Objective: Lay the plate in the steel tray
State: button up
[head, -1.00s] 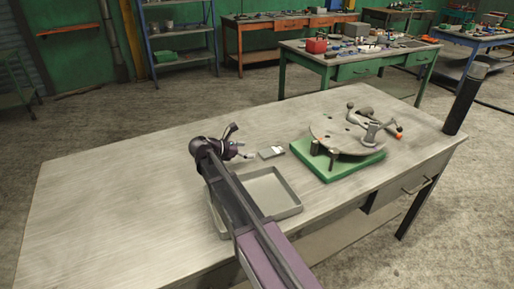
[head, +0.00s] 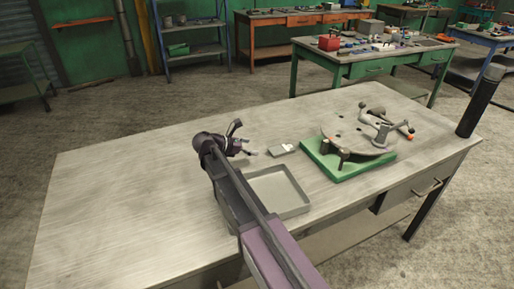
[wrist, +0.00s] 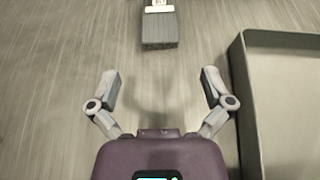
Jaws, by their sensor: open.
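The plate (head: 283,149) is a small grey piece with a paler part on top. It lies on the workbench just behind the steel tray. In the wrist view the plate (wrist: 159,32) is at the top middle, ahead of my fingers and roughly centred between them. The shallow grey steel tray (head: 297,209) is at the bench's front; my arm covers its left side. Its wall also shows at the right of the wrist view (wrist: 240,90). My gripper (head: 243,141) is open and empty, left of the plate and apart from it. Both spread fingers (wrist: 160,88) show in the wrist view.
A green base (head: 350,168) with a round holed disc and clamp parts stands right of the plate. A dark post (head: 480,100) rises at the bench's right corner. The bench's left part (head: 120,200) is clear. Other benches and shelves stand well behind.

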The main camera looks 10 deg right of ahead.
jog(key=d+r+g+y+p, duration=0.1)
jog(key=d+y+p, duration=0.1)
jog(key=p, duration=0.2)
jog(key=w+d+r+g+y+p, duration=0.1)
jog(key=d+y+p, duration=0.1)
jog(key=d+p, duration=0.1)
jog(key=w+d+r+g+y+p, duration=0.1)
jog(key=d+y+p, duration=0.1)
jog(key=p, duration=0.3)
jog(key=shift+w+d+r+g+y, duration=0.1)
jog(key=shift+d+r+g+y, duration=0.05)
jog(key=shift+d, duration=0.2)
jog(key=shift+w+d+r+g+y, duration=0.1)
jog(key=shift+d+g+y, duration=0.05)
jog(key=shift+d, duration=0.2)
jog(key=w+d+r+y+p, duration=0.1)
jog(key=d+r+y+p, duration=0.3)
jog(key=r+y+p, duration=0.2)
jog(key=p, duration=0.2)
jog(key=shift+w+d+g+p, duration=0.2)
jog(key=shift+w+g+p, duration=0.1)
jog(key=shift+w+p, duration=0.1)
jog(key=shift+f, duration=0.15)
jog(key=b, duration=0.9)
send_over(282, 149)
notch_tip(282, 149, down, 8)
jog(key=shift+w+d+f, duration=0.1)
jog(key=shift+f, duration=0.15)
jog(key=shift+f+b, duration=2.5)
jog(key=shift+f, duration=0.1)
